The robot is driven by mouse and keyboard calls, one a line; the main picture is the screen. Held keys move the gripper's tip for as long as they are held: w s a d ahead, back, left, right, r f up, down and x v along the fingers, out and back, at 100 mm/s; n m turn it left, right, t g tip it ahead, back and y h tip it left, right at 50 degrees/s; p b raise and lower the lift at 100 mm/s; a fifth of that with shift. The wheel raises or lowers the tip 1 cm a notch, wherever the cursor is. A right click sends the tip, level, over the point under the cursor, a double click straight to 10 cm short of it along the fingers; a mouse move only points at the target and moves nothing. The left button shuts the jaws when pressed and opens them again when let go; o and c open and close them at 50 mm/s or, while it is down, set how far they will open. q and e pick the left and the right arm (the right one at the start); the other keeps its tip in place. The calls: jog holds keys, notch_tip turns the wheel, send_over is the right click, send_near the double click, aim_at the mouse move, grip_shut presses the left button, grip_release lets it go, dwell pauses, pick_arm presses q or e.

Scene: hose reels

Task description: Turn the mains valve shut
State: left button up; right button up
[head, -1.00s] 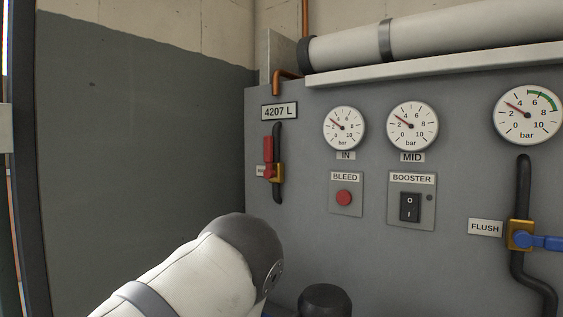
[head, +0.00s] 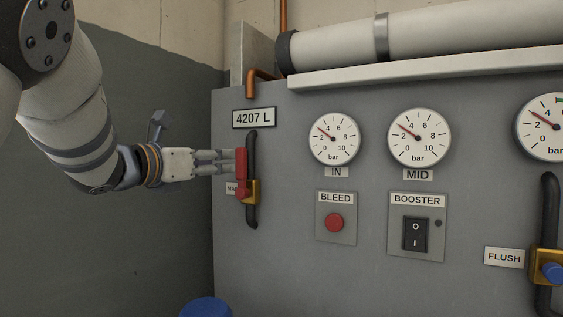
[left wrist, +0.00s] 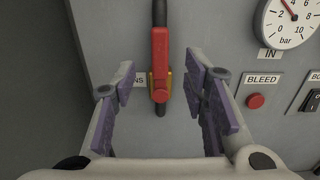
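The mains valve has a red lever (head: 241,167) that stands upright, in line with the black pipe (head: 252,212), above a brass body (head: 251,191). Its label (head: 232,188) is partly covered. My left gripper (head: 232,161) reaches in from the left, its fingertips at or close to the lever. In the left wrist view, the red lever (left wrist: 160,62) lies between the two purple-padded fingers (left wrist: 160,88), which are spread with a gap on both sides. Contact with the lever is not seen there. My right gripper is not in view.
The grey panel carries a BLEED button (head: 334,222), a BOOSTER switch (head: 415,234), gauges such as the IN gauge (head: 333,139), and a blue-handled FLUSH valve (head: 551,272) at far right. A pale pipe (head: 430,35) runs above. The space left of the panel is open.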

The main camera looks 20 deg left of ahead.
aim_at(239, 162)
pick_arm(q)
jog(key=w, duration=0.8)
jog(key=shift+w+d+f, duration=0.15)
jog(key=shift+d+f, duration=0.15)
jog(key=shift+d, duration=0.05)
jog(key=shift+w+r, duration=0.15)
jog(key=shift+w, duration=0.45)
grip_shut()
